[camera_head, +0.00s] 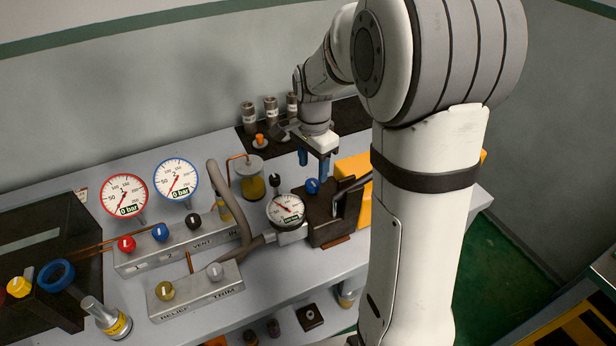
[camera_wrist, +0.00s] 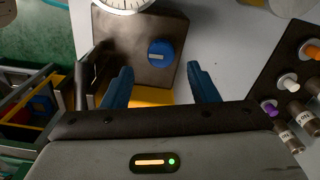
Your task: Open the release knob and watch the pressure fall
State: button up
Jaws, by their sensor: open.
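A blue knob (camera_head: 312,186) with a pale mark sits on top of a dark block (camera_head: 322,228); which knob is the release knob is not labelled. In the wrist view the knob (camera_wrist: 160,52) lies ahead of and between the blue fingers. My gripper (camera_head: 314,165) points down, open and empty, just above the knob. Its fingers in the wrist view (camera_wrist: 160,84) are wide apart and not touching the knob. A white gauge (camera_head: 286,210) with a red needle and a small display is beside the block; its reading is too small to tell.
A panel (camera_head: 180,245) carries red, blue and black knobs; a lower block (camera_head: 195,295) carries yellow and grey knobs. The red-rimmed gauge (camera_head: 124,195) and blue-rimmed gauge (camera_head: 176,180) read 0 bar. A hose (camera_head: 216,180) curves nearby. A dark tray (camera_head: 247,146) with cylinders stands behind.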

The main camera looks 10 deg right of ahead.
aim_at(313, 183)
notch_tip(313, 183, down, 5)
jog(key=shift+f, duration=0.1)
dwell(0.3)
